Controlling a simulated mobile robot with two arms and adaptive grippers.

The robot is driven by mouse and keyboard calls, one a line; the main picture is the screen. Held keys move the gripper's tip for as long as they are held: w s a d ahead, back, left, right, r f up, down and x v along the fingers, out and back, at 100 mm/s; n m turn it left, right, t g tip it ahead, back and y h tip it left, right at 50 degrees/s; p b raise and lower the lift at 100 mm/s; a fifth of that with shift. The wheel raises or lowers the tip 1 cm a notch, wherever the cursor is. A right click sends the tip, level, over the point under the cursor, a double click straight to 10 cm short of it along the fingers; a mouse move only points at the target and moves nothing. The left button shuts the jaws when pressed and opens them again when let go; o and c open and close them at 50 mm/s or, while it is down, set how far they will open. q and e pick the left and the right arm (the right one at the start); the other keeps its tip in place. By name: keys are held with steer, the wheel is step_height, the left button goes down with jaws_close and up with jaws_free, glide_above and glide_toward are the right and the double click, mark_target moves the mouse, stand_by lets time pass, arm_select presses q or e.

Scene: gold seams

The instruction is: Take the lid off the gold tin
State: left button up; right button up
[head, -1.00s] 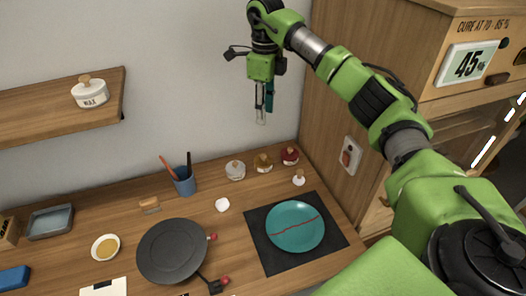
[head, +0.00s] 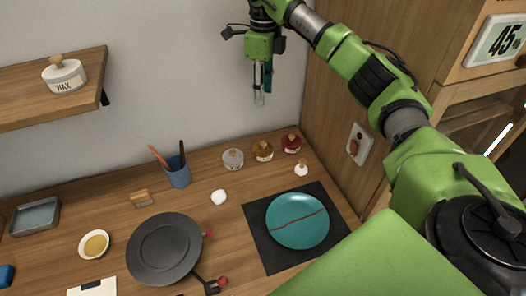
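The gold tin (head: 263,151) is a small round jar with a knobbed lid. It stands at the back right of the wooden worktop, between a grey tin (head: 233,159) and a red tin (head: 291,144). Its lid appears to be on. My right gripper (head: 261,97) hangs fingers down, above and apart from the tins in the picture. Nothing shows in it, and the gap between its fingers is too small to judge. My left gripper is out of view.
A teal plate with a red seam (head: 297,221) lies on a dark mat (head: 262,242). A small white-knobbed item (head: 301,169) stands before the red tin. A blue cup with sticks (head: 177,172) stands left. A cabinet wall (head: 335,110) rises at right.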

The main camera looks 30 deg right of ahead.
steer(key=b, duration=0.5)
glide_above(263, 143)
step_height(263, 143, down, 6)
step_height(263, 143, down, 9)
steer(key=shift+s+r+p, duration=0.1)
steer(key=shift+p, duration=0.45)
steer(key=shift+f+p, duration=0.4)
steer(key=shift+f, duration=0.25)
step_height(263, 143, down, 4)
steer(key=shift+r+p, duration=0.2)
steer(key=shift+p, duration=0.5)
steer(key=shift+f, duration=0.4)
steer(key=c, duration=0.9)
